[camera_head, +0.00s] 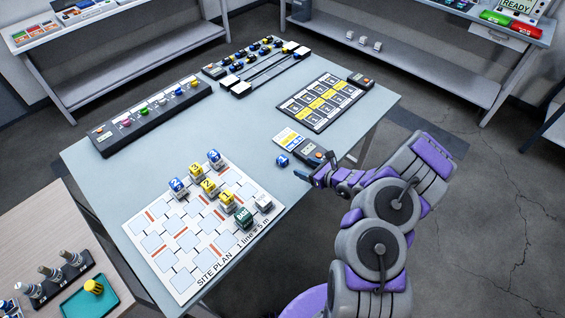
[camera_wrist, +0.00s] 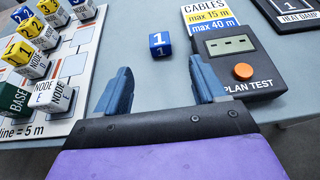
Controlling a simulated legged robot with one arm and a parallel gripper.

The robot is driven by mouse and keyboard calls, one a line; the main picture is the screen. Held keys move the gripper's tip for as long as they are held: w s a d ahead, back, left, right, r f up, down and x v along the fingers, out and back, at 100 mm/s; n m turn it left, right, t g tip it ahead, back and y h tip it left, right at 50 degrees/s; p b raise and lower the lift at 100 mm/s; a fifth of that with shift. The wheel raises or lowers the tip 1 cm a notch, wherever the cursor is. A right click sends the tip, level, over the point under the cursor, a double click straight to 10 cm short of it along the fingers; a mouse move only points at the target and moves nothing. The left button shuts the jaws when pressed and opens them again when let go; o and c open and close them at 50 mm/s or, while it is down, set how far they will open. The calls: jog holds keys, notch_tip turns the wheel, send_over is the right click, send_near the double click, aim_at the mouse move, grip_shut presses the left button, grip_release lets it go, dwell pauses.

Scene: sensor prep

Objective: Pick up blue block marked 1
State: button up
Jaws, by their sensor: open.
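The blue block marked 1 (camera_head: 282,160) stands alone on the grey table, right of the site plan board. In the wrist view the blue block (camera_wrist: 160,45) shows a white 1 and lies ahead of my gripper (camera_wrist: 162,88), between the lines of its two fingers and beyond their tips. In the head view my gripper (camera_head: 305,178) is low over the table, just right of and nearer than the block. Its fingers are apart with nothing between them.
The plan test box (camera_wrist: 238,65) with an orange button and the cables card (camera_wrist: 210,16) stand close right of the block. The site plan board (camera_head: 160,245) with several blocks lies to the left. Bare table (camera_head: 240,140) lies beyond the block.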

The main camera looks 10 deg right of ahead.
aim_at(284, 159)
jog(key=b+x, duration=0.1)
jog(key=x, duration=0.5)
jog(key=shift+w+a+f, duration=0.1)
jog(key=shift+w+a, duration=0.15)
jog(key=shift+w, duration=0.05)
jog(key=x, duration=0.2)
jog(key=b+x, duration=0.1)
jog(key=x, duration=0.1)
jog(key=shift+s+f, duration=0.15)
jog(key=shift+f, duration=0.1)
jog(key=shift+w+a+f, duration=0.1)
jog(key=shift+w+a, duration=0.25)
jog(key=shift+w, duration=0.1)
jog(key=shift+c, duration=0.3)
jog(key=c, duration=1)
